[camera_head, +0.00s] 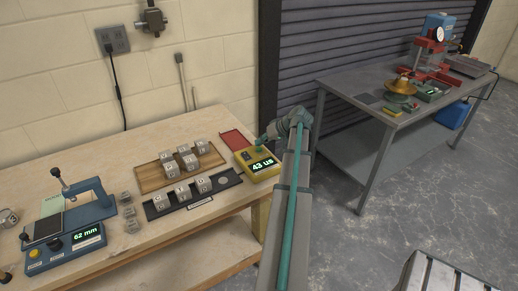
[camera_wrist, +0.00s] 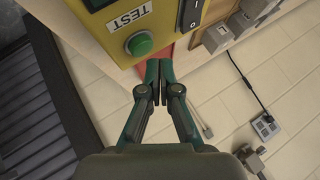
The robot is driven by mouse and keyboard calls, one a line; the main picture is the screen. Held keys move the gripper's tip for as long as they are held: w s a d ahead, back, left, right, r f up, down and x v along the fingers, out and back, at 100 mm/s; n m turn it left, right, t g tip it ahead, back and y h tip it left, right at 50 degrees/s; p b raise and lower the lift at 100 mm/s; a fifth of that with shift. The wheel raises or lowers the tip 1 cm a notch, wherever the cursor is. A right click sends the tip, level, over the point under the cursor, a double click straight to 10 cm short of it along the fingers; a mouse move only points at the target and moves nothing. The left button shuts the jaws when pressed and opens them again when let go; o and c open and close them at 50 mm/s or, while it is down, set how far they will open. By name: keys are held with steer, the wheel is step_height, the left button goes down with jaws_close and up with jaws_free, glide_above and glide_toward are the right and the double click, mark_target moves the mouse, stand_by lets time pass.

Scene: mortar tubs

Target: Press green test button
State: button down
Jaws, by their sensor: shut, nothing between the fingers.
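A yellow tester (camera_head: 243,161) with a lit display reading about "43 us" stands at the right end of the wooden workbench. In the wrist view the yellow tester face (camera_wrist: 181,14) shows a round green button (camera_wrist: 141,43) beside a white "TEST" label (camera_wrist: 129,17) and a black switch. My gripper (camera_wrist: 158,66) is shut and empty. Its fingertips lie just below and right of the green button in the wrist picture, apart from it in the picture. In the head view my gripper (camera_head: 262,139) is at the tester's back edge, and the green button cannot be made out clearly.
A red tray (camera_head: 236,138) lies behind the tester. Metal cubes stand on a wooden board (camera_head: 151,178) and in a black holder (camera_head: 229,180) to its left. A blue gauge reading "62 mm" (camera_head: 62,255) is at far left. A metal table (camera_head: 345,82) stands right.

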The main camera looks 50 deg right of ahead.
mark_target(261, 149)
steer(key=shift+r, duration=0.2)
steer(key=shift+r+p, duration=1.1)
steer(key=shift+r, duration=1.3)
